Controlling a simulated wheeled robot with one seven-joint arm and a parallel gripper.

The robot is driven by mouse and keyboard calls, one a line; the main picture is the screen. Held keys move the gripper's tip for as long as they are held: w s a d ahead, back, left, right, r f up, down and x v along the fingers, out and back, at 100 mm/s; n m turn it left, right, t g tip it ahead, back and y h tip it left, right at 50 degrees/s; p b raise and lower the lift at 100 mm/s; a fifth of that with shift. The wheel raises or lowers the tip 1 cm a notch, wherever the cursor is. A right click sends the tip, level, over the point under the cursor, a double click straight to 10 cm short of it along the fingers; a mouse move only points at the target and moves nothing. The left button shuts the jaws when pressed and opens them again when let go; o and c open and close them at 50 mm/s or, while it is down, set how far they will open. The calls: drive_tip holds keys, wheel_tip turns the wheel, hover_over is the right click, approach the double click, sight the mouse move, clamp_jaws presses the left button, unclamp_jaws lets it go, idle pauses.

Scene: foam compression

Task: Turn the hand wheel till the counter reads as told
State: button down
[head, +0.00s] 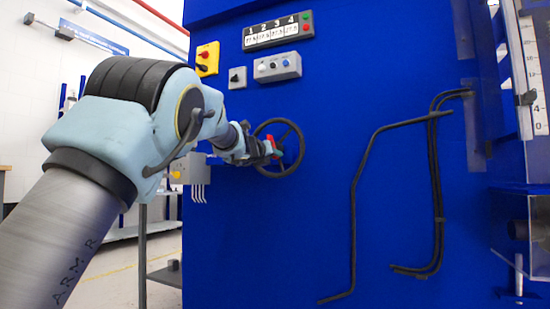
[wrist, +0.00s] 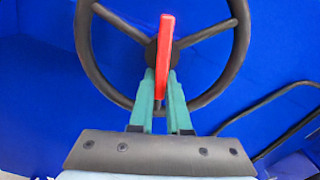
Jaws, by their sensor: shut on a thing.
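The black hand wheel (head: 297,159) is mounted on the blue machine panel in the head view. It fills the upper part of the wrist view (wrist: 236,50), with spokes meeting at a dark hub. A red handle (wrist: 166,45) stands in front of the hub. My gripper (wrist: 161,76) has its green fingers shut on the lower part of the red handle. In the head view my gripper (head: 270,150) is at the wheel's left half, and its fingers are partly hidden. The counter (head: 271,36) is above the wheel, with columns marked 1 to 4; its small digits are too blurred to read surely.
A red-and-yellow switch (head: 207,59), a small grey switch box (head: 237,77) and a grey button box (head: 277,67) sit above the wheel. A grey box (head: 188,170) with cables is left of it. Black bent pipes (head: 357,180) run down the panel at right.

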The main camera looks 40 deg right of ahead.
drive_tip(key=shift+w+a+r, duration=0.25)
drive_tip(key=shift+r, duration=0.15)
drive_tip(key=c, duration=0.9)
unclamp_jaws()
drive_tip(key=shift+s+d, duration=0.1)
drive_tip(key=shift+o, duration=0.2)
drive_tip(key=shift+s+f, duration=0.1)
drive_tip(key=shift+f, duration=0.05)
drive_tip(key=b+v, duration=0.1)
drive_tip(key=v, duration=0.9)
drive_tip(key=shift+s+a+b, duration=0.15)
drive_tip(key=shift+a+b, duration=0.2)
drive_tip(key=shift+b, duration=0.05)
